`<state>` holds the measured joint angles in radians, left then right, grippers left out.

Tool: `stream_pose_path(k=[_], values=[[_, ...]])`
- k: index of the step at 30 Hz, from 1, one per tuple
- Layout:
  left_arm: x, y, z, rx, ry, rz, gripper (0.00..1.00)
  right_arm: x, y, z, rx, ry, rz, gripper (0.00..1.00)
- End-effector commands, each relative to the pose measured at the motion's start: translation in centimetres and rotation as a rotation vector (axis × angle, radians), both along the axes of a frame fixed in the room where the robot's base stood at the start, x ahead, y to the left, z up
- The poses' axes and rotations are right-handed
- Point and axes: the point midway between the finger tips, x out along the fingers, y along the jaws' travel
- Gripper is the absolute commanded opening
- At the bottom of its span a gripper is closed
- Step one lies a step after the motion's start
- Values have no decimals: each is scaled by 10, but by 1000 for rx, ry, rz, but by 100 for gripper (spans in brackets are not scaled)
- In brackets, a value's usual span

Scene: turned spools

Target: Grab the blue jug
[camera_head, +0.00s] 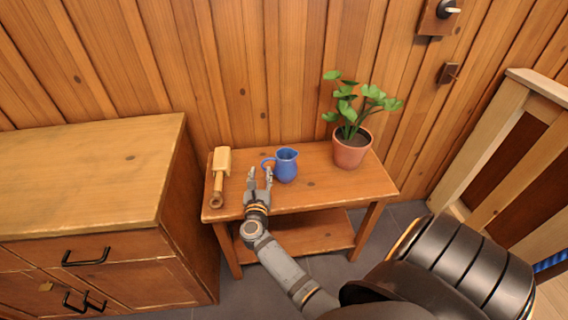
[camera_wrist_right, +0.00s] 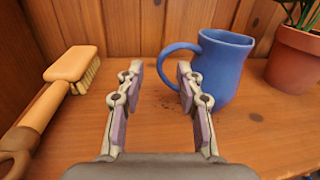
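The blue jug (camera_head: 286,165) stands upright on the small wooden table, with its handle toward the left in the head view. In the right wrist view the jug (camera_wrist_right: 224,68) is right of centre. Its handle appears between and just beyond my fingertips, and the right finger covers part of the jug's left side. My right gripper (camera_head: 260,174) is open, with nothing held, just in front and left of the jug. It also shows open in the wrist view (camera_wrist_right: 160,84). I cannot tell whether a finger touches the jug. My left gripper is out of view.
A wooden brush (camera_head: 220,170) lies left of the gripper. A potted plant (camera_head: 351,150) stands right of the jug. The table (camera_head: 310,200) has a lower shelf (camera_head: 300,238). A drawer cabinet (camera_head: 90,170) is at left, and a plank wall (camera_head: 250,70) rises behind.

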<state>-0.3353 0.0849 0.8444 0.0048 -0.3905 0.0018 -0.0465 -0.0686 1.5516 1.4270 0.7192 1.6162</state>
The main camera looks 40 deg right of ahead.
Motion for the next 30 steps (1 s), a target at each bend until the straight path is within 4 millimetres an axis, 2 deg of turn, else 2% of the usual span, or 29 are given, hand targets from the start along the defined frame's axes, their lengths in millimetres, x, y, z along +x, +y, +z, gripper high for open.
stream_pose_path(k=[5,10,13,21,22,30], values=[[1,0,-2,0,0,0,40,5,-4,-3,-2,1,0,36],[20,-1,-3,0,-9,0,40,26,-23,-14,-5,0,0,36],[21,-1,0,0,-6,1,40,36,-32,-11,-4,0,1,36],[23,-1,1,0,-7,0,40,41,-36,-11,-1,1,1,36],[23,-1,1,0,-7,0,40,41,-36,-11,-1,1,1,35],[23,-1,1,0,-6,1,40,40,-36,-11,-2,2,1,0]])
